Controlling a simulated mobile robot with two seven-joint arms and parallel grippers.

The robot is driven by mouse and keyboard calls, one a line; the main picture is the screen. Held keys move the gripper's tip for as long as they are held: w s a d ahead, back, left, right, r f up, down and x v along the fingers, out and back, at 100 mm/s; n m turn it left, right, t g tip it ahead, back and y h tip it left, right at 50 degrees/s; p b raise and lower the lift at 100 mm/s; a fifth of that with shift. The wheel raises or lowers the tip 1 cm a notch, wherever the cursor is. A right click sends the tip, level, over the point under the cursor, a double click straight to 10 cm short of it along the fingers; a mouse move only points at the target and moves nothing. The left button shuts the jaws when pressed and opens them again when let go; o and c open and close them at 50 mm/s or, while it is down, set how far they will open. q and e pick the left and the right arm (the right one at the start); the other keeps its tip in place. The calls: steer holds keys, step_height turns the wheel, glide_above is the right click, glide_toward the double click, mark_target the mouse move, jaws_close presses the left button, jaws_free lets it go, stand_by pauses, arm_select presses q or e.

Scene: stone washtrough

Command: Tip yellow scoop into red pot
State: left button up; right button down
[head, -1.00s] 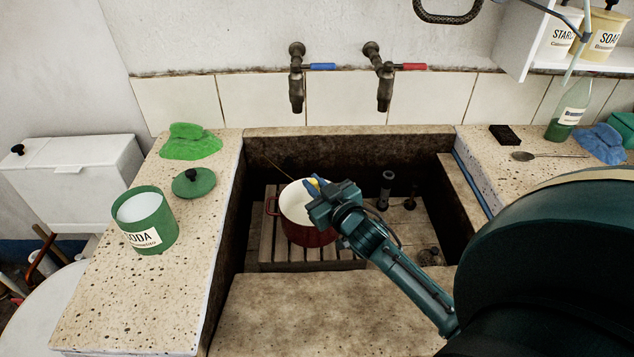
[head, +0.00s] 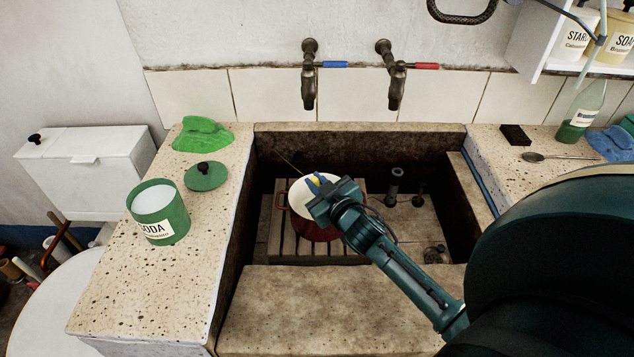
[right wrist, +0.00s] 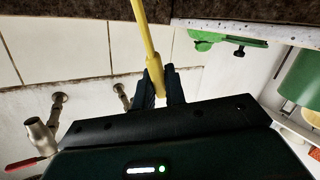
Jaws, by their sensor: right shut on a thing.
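The red pot (head: 316,233), with a pale inside, stands on a slatted wooden rack in the stone trough. My right gripper (head: 318,190) is over the right part of the pot's mouth and hides some of it. It is shut on the yellow scoop, of which a small piece (head: 322,179) shows in the head view. In the right wrist view the scoop's long yellow handle (right wrist: 149,45) runs from between the fingers (right wrist: 161,85) to the top edge. The scoop's bowl is out of that view, and I cannot tell what it holds. My left gripper is not in view.
The trough walls (head: 350,142) surround the rack (head: 285,240). An open green soda tin (head: 165,228), its lid (head: 206,176) and a green cloth (head: 203,134) lie on the left ledge. Two taps (head: 309,90) hang above the trough. A spoon (head: 545,156) lies on the right ledge.

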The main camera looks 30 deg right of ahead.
steer(key=shift+w+a+f+n+g+h+p, duration=0.15)
steer(key=shift+w+a+f+n+g+p, duration=0.1)
steer(key=shift+a+n+p, duration=0.15)
steer(key=shift+w+a+f+n+g+h+p, duration=0.2)
steer(key=shift+w+a+n+p, duration=0.1)
steer(key=shift+a, duration=0.2)
steer(key=shift+w+a+f+n+g+h+p, duration=0.15)
steer(key=shift+w+a+f+n+g+p, duration=0.1)
steer(key=shift+a+f+n, duration=0.15)
steer(key=shift+w+a+f+n+g+h+p, duration=0.15)
steer(key=shift+a+f+n+g, duration=0.1)
steer(key=shift+a+n, duration=0.15)
stand_by(0.6)
steer(key=shift+w+a+f+n+g+h, duration=0.15)
steer(key=shift+w+a+f+n+g, duration=0.05)
steer(key=shift+a+f+n, duration=0.2)
steer(key=shift+w+a+f+n+g+h, duration=0.1)
steer(key=shift+w+a+f+n+g, duration=0.1)
steer(key=shift+a+f+n, duration=0.2)
stand_by(0.4)
